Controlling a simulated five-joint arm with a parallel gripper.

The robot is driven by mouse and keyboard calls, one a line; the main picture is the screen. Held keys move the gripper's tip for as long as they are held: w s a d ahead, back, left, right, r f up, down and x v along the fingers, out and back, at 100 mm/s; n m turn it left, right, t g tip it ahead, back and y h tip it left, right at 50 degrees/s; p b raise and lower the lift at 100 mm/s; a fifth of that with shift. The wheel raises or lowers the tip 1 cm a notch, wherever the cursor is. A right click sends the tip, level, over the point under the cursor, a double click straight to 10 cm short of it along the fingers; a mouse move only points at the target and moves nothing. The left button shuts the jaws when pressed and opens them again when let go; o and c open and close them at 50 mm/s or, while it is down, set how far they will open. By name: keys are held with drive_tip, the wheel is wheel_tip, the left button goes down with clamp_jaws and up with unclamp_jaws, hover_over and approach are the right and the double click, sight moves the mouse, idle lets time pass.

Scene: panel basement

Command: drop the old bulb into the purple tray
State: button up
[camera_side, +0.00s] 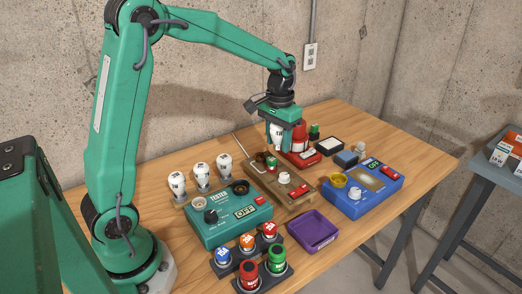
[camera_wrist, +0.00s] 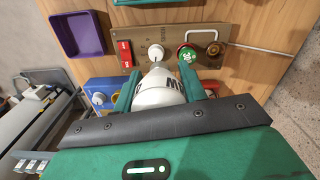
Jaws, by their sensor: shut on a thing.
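My gripper (camera_wrist: 168,92) is shut on a white bulb (camera_wrist: 158,90) with dark lettering, held between its two green fingers. In the side view my gripper (camera_side: 278,138) is above the back part of the table, and the held bulb (camera_side: 275,130) shows between the fingers. The purple tray (camera_side: 314,231) lies on the table toward the front, apart from the gripper and the bulb. It also shows at the upper left of the wrist view (camera_wrist: 80,55). I cannot tell whether the held bulb is the old one.
A brown board (camera_side: 262,183) with a white knob and red switch lies between gripper and tray. A teal tester (camera_side: 230,228), a rack of white bulbs (camera_side: 202,174), a blue box (camera_side: 352,205) and several coloured caps (camera_side: 249,243) stand around. A red object (camera_side: 300,138) stands close by the gripper.

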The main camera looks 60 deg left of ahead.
drive_tip(key=shift+w+d+f, duration=0.1)
drive_tip(key=shift+d+f, duration=0.05)
drive_tip(key=shift+d, duration=0.4)
drive_tip(key=s+d+f, duration=0.1)
drive_tip(key=d+f, duration=0.1)
drive_tip(key=d, duration=0.7)
drive_tip(key=s+d+f, duration=0.1)
drive_tip(key=d+f, duration=0.1)
drive_tip(key=d, duration=0.8)
drive_tip(key=shift+f, duration=0.4)
drive_tip(key=shift+f, duration=0.1)
drive_tip(key=shift+f, duration=2.9)
